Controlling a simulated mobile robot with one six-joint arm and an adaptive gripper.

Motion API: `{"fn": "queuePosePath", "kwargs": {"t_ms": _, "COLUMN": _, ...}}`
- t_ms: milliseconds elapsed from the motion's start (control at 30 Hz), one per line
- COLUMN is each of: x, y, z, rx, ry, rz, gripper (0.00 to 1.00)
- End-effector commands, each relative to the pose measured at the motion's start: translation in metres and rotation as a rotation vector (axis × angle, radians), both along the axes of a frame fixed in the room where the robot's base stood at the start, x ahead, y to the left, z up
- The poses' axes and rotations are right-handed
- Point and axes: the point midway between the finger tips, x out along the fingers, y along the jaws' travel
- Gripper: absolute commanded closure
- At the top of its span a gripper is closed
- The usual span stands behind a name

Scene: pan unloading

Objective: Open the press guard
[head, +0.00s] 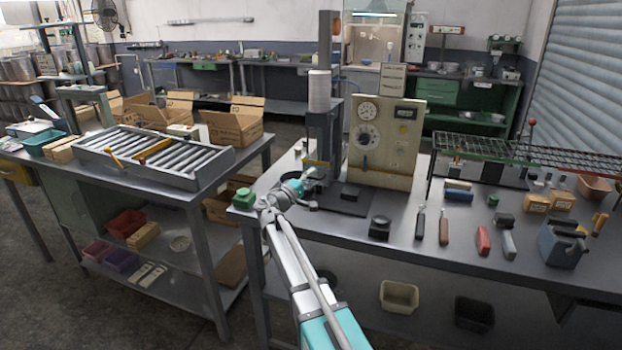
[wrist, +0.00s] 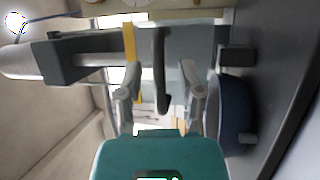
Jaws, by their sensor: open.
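The press (head: 323,130) stands on the steel bench, a dark column with a white cylinder (head: 319,90) on top. A yellow bar (head: 317,163) crosses its front, and it also shows in the wrist view (wrist: 130,45). My gripper (head: 307,188) is at the front of the press, low by its working space. In the wrist view my gripper (wrist: 160,82) is open, one finger on each side of a dark curved handle (wrist: 160,65). I cannot tell whether the fingers touch it. The guard panel itself is not clear in either view.
A beige control panel (head: 386,140) stands right of the press. A dark blue round part (wrist: 232,112) is close beside the right finger. A green block (head: 244,198) sits at the bench's left corner. Hand tools (head: 444,226) lie to the right. A roller table (head: 155,155) stands left.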

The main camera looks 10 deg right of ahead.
Motion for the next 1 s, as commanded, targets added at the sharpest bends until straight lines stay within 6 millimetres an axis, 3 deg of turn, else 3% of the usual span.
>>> {"fn": "queuePosePath", "kwargs": {"t_ms": 167, "x": 0.000, "y": 0.000, "z": 0.000, "rx": 0.000, "ry": 0.000, "rz": 0.000, "gripper": 0.52}}
{"fn": "queuePosePath", "kwargs": {"t_ms": 433, "x": 0.000, "y": 0.000, "z": 0.000, "rx": 0.000, "ry": 0.000, "rz": 0.000, "gripper": 1.00}}
{"fn": "queuePosePath", "kwargs": {"t_ms": 800, "x": 0.000, "y": 0.000, "z": 0.001, "rx": 0.000, "ry": 0.000, "rz": 0.000, "gripper": 1.00}}
{"fn": "queuePosePath", "kwargs": {"t_ms": 1000, "x": 0.000, "y": 0.000, "z": 0.013, "rx": -0.001, "ry": -0.001, "rz": 0.000, "gripper": 1.00}}
